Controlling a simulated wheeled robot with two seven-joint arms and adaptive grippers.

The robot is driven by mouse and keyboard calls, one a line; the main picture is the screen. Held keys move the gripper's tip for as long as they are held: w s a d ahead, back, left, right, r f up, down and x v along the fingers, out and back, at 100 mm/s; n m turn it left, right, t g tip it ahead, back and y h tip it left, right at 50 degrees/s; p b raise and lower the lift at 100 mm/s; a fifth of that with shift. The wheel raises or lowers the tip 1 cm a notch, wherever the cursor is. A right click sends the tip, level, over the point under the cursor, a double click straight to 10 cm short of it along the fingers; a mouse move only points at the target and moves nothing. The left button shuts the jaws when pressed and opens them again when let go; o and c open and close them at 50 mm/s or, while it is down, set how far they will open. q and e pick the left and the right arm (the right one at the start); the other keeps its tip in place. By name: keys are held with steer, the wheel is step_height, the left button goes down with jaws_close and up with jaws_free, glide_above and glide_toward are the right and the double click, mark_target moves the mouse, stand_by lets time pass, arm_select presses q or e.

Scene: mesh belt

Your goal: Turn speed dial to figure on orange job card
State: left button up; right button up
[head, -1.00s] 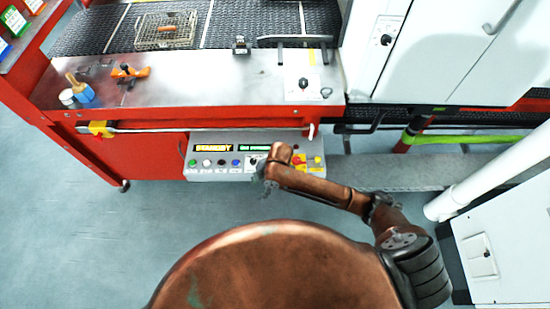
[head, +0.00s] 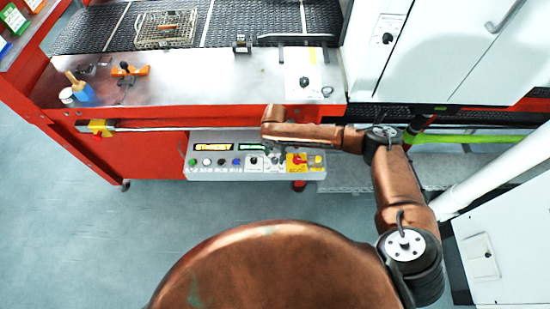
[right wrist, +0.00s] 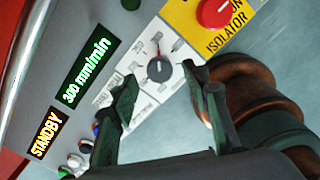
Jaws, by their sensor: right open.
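In the head view my right arm partly covers the panel (head: 215,174). An orange card (head: 34,4) shows at the top left edge, its figure unreadable. My left gripper is out of view.
A red isolator knob (right wrist: 214,11) on a yellow plate is close to the dial. Several push buttons (head: 221,161) line the panel. Above it is the bench top (head: 200,80) with an orange tool (head: 130,71) and a wire basket (head: 165,30). The floor in front is clear.

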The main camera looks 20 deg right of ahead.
mark_target(275, 161)
steer(key=shift+f, duration=1.25)
steer(key=shift+c, duration=0.5)
steer(key=c, duration=1)
steer(key=shift+d, duration=0.15)
steer(key=shift+c, duration=0.3)
